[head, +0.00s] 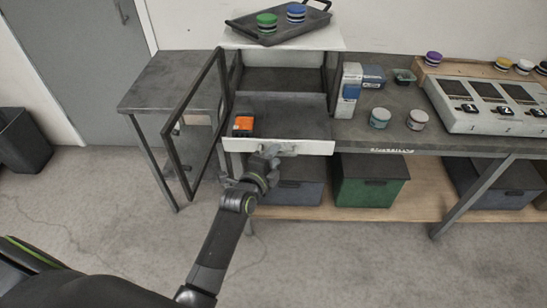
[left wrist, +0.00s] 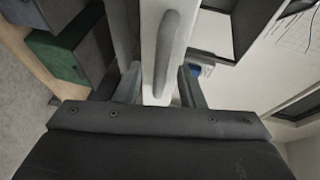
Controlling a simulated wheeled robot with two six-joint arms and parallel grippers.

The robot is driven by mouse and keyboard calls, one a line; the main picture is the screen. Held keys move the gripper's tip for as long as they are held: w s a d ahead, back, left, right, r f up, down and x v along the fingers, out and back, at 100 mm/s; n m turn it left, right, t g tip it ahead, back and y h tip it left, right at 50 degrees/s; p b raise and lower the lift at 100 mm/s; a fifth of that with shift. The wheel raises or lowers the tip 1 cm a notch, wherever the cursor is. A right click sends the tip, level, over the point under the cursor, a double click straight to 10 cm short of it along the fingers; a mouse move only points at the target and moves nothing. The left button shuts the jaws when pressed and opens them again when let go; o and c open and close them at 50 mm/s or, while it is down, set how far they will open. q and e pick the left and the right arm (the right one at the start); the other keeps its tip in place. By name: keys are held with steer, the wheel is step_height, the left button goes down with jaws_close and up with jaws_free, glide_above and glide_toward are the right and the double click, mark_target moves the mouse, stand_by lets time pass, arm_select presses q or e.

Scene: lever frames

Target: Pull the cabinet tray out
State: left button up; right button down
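The cabinet (head: 283,80) stands on the bench with its framed door (head: 172,137) swung open to the left. Its tray (head: 290,125) shows a grey flat inside and a white front panel (head: 312,147); I cannot tell exactly how far out it sits. In the left wrist view the handle (left wrist: 174,45) lies between the spread fingers (left wrist: 160,88); contact is unclear. My right gripper is not in view.
A dark tray with a green jar (head: 267,22) and a blue jar (head: 296,12) rests on the cabinet top. Small boxes (head: 349,90) and jars (head: 380,117) stand right of the cabinet. A green bin (head: 370,182) sits below. Open floor lies in front.

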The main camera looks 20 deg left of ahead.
arm_select(q)
steer(key=shift+s, duration=0.1)
steer(key=b+v, duration=0.3)
steer(key=v, duration=1.4)
steer(key=shift+s, duration=0.15)
steer(key=s+a+f+n+g+y, duration=0.1)
steer(key=s+f+n+g, duration=0.2)
steer(key=f, duration=0.9)
steer(key=s+a+f+n+g, duration=0.1)
steer(key=s+f+n+g, duration=0.2)
steer(key=f, duration=0.8)
steer(key=s+a+f+n+g+y, duration=0.15)
steer(key=f+n, duration=0.25)
steer(key=f, duration=0.8)
steer(key=s+a+f+n+g, duration=0.2)
steer(key=s+f, duration=0.3)
steer(key=s, duration=0.4)
steer(key=s+a+f+n+g, duration=0.2)
steer(key=s+f+n, duration=0.2)
steer(key=s+f, duration=0.2)
steer(key=s+a+f+n+g, duration=0.2)
steer(key=s+f, duration=0.3)
steer(key=s, duration=0.6)
steer(key=shift+s+a+f+n+g, duration=0.2)
steer(key=shift+s+f+n+g, duration=0.1)
steer(key=shift+s+n+g, duration=0.15)
